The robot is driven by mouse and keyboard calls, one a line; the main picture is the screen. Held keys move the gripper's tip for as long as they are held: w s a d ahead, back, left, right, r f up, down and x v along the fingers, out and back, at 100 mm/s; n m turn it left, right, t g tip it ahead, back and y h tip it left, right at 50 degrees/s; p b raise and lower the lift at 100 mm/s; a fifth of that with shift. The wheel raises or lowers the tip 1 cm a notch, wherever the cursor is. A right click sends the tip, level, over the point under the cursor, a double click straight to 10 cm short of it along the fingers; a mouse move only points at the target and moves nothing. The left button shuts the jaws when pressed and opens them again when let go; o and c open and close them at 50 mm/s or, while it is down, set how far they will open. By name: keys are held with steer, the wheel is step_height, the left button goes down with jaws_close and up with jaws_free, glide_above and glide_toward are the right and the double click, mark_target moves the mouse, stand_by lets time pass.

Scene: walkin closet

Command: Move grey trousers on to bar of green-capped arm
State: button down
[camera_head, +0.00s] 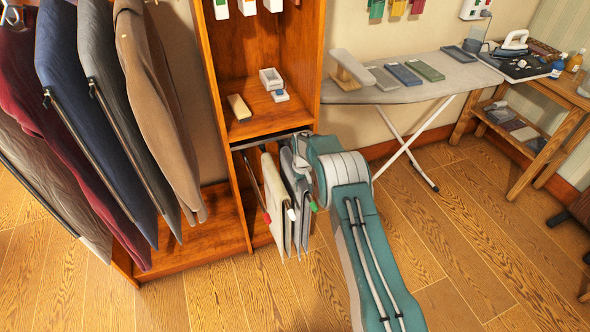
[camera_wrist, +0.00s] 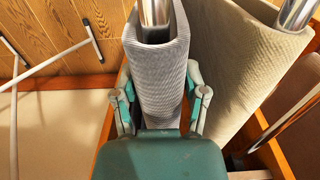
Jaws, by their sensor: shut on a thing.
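The grey trousers (camera_wrist: 158,75) hang folded between the two fingers of my gripper (camera_wrist: 160,96), which is shut on them. A shiny bar end (camera_wrist: 155,12) comes out of the top of their fold in the wrist view. In the head view the grey trousers (camera_head: 297,185) hang on the right side of the pull-out rack, at the arm with the green cap (camera_head: 313,206). My arm hides part of them and most of my gripper there. I cannot tell whether the bar bears their weight. Cream trousers (camera_head: 277,200) hang beside them, at the white-capped arm (camera_head: 291,214).
The red-capped arm (camera_head: 267,218) is bare, left of the cream trousers. The wooden cabinet (camera_head: 240,215) encloses the rack. Jackets (camera_head: 95,110) hang to the left. An ironing board (camera_head: 430,75) stands to the right. Open floor (camera_head: 450,235) lies in front.

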steer(key=shift+f, duration=0.15)
stand_by(0.5)
steer(key=shift+c, duration=0.2)
jaws_free()
steer(key=shift+f, duration=0.1)
